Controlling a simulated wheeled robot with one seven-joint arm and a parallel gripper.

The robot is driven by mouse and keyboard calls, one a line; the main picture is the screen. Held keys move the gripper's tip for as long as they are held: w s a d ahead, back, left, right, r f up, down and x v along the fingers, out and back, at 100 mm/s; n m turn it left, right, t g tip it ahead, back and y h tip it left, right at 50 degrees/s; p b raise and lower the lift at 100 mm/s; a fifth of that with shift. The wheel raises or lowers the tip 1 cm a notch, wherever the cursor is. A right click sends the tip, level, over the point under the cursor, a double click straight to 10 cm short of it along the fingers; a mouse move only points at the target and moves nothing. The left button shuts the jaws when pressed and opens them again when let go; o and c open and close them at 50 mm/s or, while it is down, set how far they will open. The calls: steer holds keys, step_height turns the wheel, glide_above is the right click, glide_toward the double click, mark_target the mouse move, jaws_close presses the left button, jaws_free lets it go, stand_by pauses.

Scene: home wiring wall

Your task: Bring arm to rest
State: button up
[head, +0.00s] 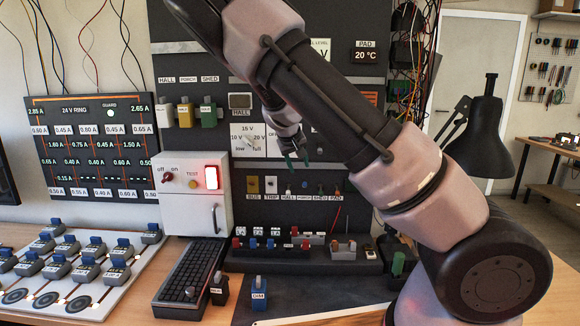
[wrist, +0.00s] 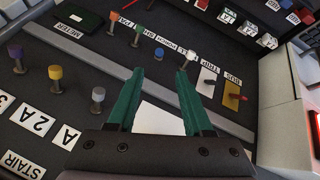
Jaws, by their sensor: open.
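My gripper (head: 296,158) hangs in front of the dark wall panel (head: 190,25), below the voltage dial (head: 249,141). Its green fingers are apart with nothing between them, as the wrist view also shows (wrist: 158,78). My arm reaches across the head view from the lower right to the upper middle, then bends down to the gripper. In the wrist view, the panel's row of labelled pegs and switches lies beyond the fingertips, including a white-tipped peg (wrist: 188,62) and a yellow plate (wrist: 231,95). My arm hides part of the panel.
A white box (head: 198,215) with a lit red switch stands left of the panel. A keyboard (head: 190,278), a white board (head: 75,280) with several blue-topped blocks and a blue-topped plug (head: 258,292) are on the desk. A black lamp (head: 484,135) stands at right.

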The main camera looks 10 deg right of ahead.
steer(key=s+d+m+g+y, duration=0.2)
steer(key=s+d+m+y, duration=0.15)
steer(key=s, duration=0.35)
steer(key=s+d+r+m+t+y, duration=0.1)
steer(key=s+d+r, duration=0.1)
steer(key=s+r, duration=0.8)
steer(key=s+d+r+t+y, duration=0.1)
steer(key=s+d+r+t, duration=0.1)
steer(key=s+r, duration=0.8)
steer(key=s, duration=0.6)
steer(key=shift+d+r+m, duration=0.15)
steer(key=shift+d+m, duration=0.05)
steer(key=shift+m, duration=0.15)
